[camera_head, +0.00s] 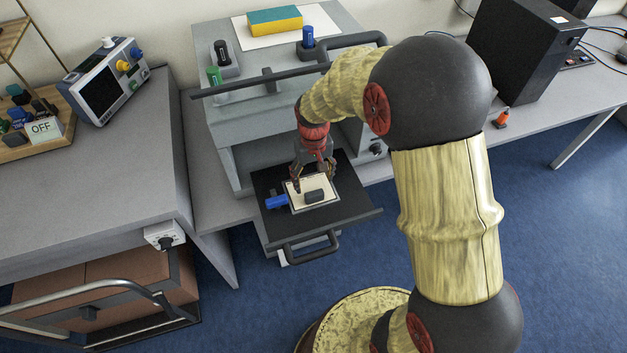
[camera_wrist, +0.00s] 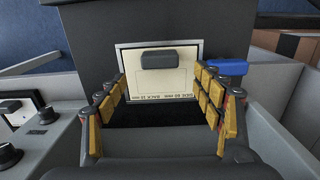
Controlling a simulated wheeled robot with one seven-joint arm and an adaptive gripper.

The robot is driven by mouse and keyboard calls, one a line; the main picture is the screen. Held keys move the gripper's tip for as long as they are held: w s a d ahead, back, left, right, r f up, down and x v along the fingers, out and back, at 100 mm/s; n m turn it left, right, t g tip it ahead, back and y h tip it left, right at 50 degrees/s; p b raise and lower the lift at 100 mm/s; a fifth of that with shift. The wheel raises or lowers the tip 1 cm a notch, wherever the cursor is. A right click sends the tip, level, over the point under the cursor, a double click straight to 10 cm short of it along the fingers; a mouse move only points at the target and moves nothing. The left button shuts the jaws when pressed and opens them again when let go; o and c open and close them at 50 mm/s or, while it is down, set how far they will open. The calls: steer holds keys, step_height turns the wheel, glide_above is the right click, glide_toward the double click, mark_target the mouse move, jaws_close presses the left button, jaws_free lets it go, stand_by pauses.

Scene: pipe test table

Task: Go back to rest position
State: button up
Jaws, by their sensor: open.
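My gripper (camera_head: 314,178) is open above the black pulled-out tray (camera_head: 345,196) at the front of the grey machine. In the wrist view my gripper (camera_wrist: 165,112) shows its two fingers spread wide with nothing between them. A pale framed plate (camera_head: 298,184) lies on the tray below the fingers. A dark grey block (camera_head: 314,196) sits on this plate, apart from the fingers; it also shows in the wrist view (camera_wrist: 159,59). A blue piece (camera_head: 276,202) lies on the tray to the left of the plate.
The grey machine (camera_head: 240,120) stands close behind my gripper, with a dark bar across it. A black tower (camera_head: 525,50) stands on the bench at the right. A screened instrument (camera_head: 106,82) and a wooden rack (camera_head: 40,128) stand at the left. Blue floor (camera_head: 560,240) is open at the right.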

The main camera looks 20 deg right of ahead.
steer(key=shift+s, duration=0.1)
stand_by(0.3)
steer(key=s+r+t, duration=0.5)
steer(key=s+r, duration=1.6)
steer(key=r, duration=0.4)
steer(key=shift+s+r+t, duration=0.2)
steer(key=shift+s+t, duration=0.1)
steer(key=shift+s, duration=0.1)
